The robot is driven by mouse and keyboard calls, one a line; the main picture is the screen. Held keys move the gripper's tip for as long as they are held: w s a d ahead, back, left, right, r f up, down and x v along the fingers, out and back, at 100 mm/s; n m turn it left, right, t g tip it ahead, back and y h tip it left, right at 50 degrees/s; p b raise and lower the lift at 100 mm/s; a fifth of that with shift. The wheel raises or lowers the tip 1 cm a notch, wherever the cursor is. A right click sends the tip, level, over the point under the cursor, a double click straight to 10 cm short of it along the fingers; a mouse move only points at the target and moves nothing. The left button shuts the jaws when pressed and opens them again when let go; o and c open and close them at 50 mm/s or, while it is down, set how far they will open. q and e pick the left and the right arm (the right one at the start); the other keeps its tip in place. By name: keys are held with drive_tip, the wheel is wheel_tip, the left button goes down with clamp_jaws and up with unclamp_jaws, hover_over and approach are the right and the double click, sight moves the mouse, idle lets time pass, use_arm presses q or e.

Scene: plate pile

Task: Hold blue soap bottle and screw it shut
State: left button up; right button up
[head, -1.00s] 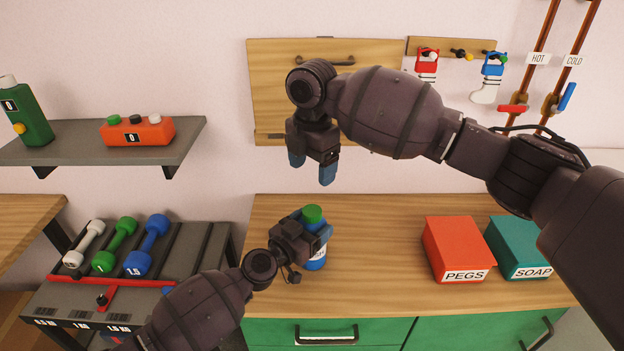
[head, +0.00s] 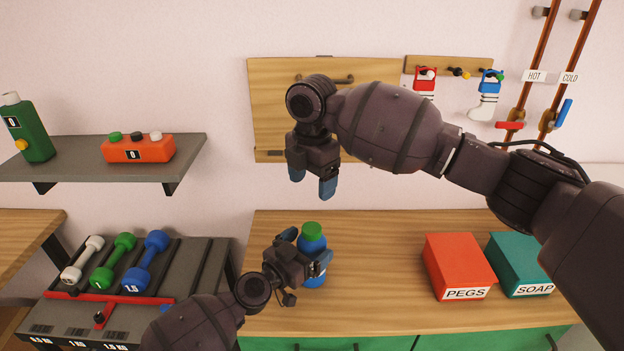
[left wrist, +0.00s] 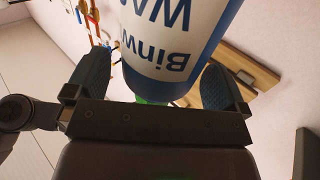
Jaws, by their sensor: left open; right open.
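The blue soap bottle (head: 312,243) with a green cap (head: 312,229) stands upright on the wooden counter. In the left wrist view its blue and white labelled body (left wrist: 170,45) fills the space ahead of my fingers. My left gripper (head: 304,252) is open, with its blue fingertips on either side of the bottle; some gap shows there. My right gripper (head: 312,180) is open and empty, pointing down above and behind the bottle, apart from the cap. The bottle's lower part is partly hidden by my left gripper.
A red PEGS box (head: 457,262) and a teal SOAP box (head: 520,262) stand on the counter (head: 380,300) at right. Dumbbells (head: 112,262) lie on a rack at left. A shelf (head: 100,160) hangs above it. The counter between bottle and boxes is clear.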

use_arm(q)
drive_tip(key=v, duration=0.9)
drive_tip(key=shift+p, duration=0.3)
drive_tip(key=shift+s, duration=0.1)
